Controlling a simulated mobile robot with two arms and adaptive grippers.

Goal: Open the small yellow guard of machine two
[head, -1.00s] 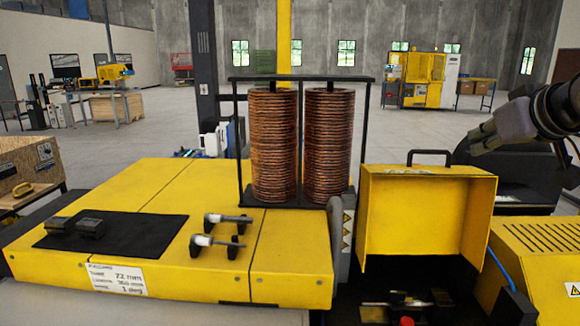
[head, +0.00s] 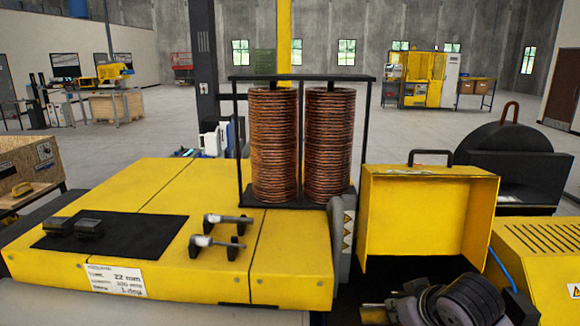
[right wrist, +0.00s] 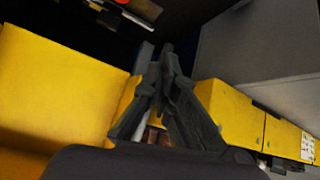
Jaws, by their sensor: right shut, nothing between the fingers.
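The small yellow guard (head: 425,218) of the machine stands raised at the right of the head view, its hollow inner side facing me. Its black handle (head: 430,153) is on top. The dark space under it is open. My right gripper (head: 376,312) is low in front of this space, below the guard and apart from it. In the right wrist view my right gripper (right wrist: 158,52) is shut and empty. A large yellow surface (right wrist: 55,100) fills the left of that view; I cannot tell whether it is the guard. My left gripper is not in view.
Two copper coil stacks (head: 273,145) stand in a black frame behind the yellow bench (head: 110,255). A grey upright part (head: 341,240) borders the guard on the left. A yellow slotted housing (head: 545,260) and a blue hose (head: 497,260) are on the right.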

